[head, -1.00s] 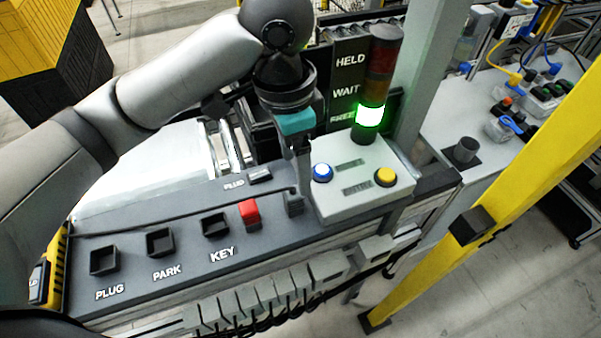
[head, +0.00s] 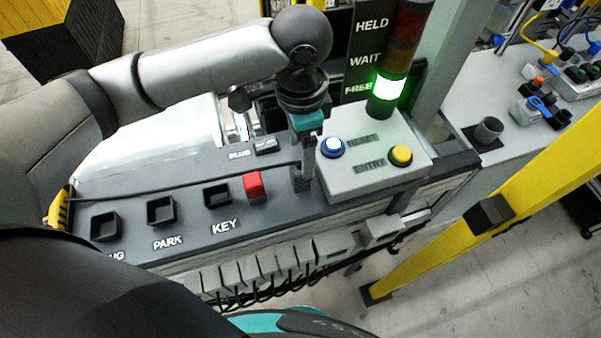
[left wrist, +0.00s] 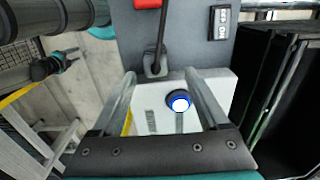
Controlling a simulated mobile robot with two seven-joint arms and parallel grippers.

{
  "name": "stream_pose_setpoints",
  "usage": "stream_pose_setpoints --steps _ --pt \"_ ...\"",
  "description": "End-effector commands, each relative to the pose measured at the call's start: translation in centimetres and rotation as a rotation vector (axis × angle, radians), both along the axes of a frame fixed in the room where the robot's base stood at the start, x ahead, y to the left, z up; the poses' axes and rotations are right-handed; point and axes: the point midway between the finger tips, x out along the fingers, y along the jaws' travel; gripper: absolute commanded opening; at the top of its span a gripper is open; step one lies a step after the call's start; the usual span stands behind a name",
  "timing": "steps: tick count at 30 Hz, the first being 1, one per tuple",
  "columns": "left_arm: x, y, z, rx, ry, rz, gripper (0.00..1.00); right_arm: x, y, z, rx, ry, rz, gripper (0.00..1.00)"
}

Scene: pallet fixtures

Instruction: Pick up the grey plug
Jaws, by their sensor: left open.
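The grey plug (head: 300,182) stands on the dark panel, left of the button box, with a black cable running off to the left. In the left wrist view the plug (left wrist: 155,66) lies between and just beyond my fingertips. My left gripper (head: 303,160) points down just above the plug, with its fingers apart. In the left wrist view both fingers of the left gripper (left wrist: 160,82) show, with an open gap. I cannot tell whether they touch the plug. A black and teal part (left wrist: 55,65) at the left wrist view's upper left may be my right gripper; its jaws are unclear.
The button box (head: 375,160) with a blue and a yellow button stands close to the right of the plug. A red block (head: 253,184) and square sockets (head: 160,210) are to the left. A light tower (head: 390,85) shows green. A yellow post (head: 470,190) stands at right.

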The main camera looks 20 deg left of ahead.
Motion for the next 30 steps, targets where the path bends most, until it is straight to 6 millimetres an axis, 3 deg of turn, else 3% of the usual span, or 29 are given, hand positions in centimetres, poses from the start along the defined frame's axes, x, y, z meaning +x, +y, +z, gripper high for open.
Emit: stream_pose_setpoints --steps 9,17,30 --pt "-0.7 -0.1 -4.3 0.002 0.003 0.001 0.78 0.1 0.0 -0.3 0.001 -0.003 -0.001 0.5" --pt "-0.7 -0.1 -4.6 0.002 0.001 0.0 0.78 0.0 0.0 -0.3 0.0 -0.001 -0.002 0.5" --pt "-0.7 -0.1 -4.5 0.001 0.001 0.0 0.29 -0.3 0.0 -0.3 0.0 0.005 -0.003 0.5"
